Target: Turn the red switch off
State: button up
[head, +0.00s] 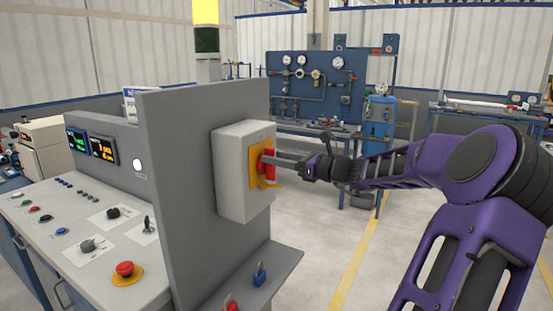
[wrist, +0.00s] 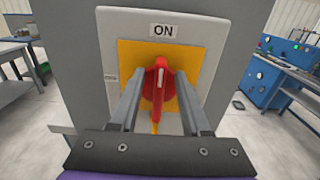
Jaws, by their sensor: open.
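The red switch (wrist: 158,86) is a rotary handle on a yellow plate (wrist: 188,60), fixed to a light grey box (head: 231,190). In the wrist view its white mark points up to the ON label (wrist: 163,30). Side lettering at the left of the plate is too small to read. In the head view the red switch (head: 267,164) faces right, towards my arm. My gripper (wrist: 160,98) is open, with one finger on each side of the handle. I cannot tell whether the fingers touch it.
The box hangs on a grey upright panel (head: 180,150). A console (head: 85,235) with knobs and a red emergency button (head: 124,269) stands at the left. A ledge with a blue padlock (head: 259,273) lies below the box. The floor at the right is open.

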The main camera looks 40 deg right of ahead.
aim_at(261, 167)
grip_shut()
jog(key=shift+a+n, duration=0.1)
jog(key=shift+n, duration=0.2)
dwell(0.3)
jog(key=n+b, duration=0.3)
jog(key=n, duration=0.1)
jog(key=a+f+n+b, duration=0.1)
jog(key=n+b, duration=0.2)
jog(key=n, duration=0.1)
jog(key=a+n+b, duration=0.1)
jog(key=n+b, duration=0.2)
jog(key=n, duration=0.2)
jog(key=shift+s+f, duration=0.3)
jog(key=shift+s, duration=0.1)
jog(key=shift+f+n, duration=0.2)
jog(key=shift+n, duration=0.85)
jog(key=shift+f+n, duration=0.15)
jog(key=shift+n, duration=0.9)
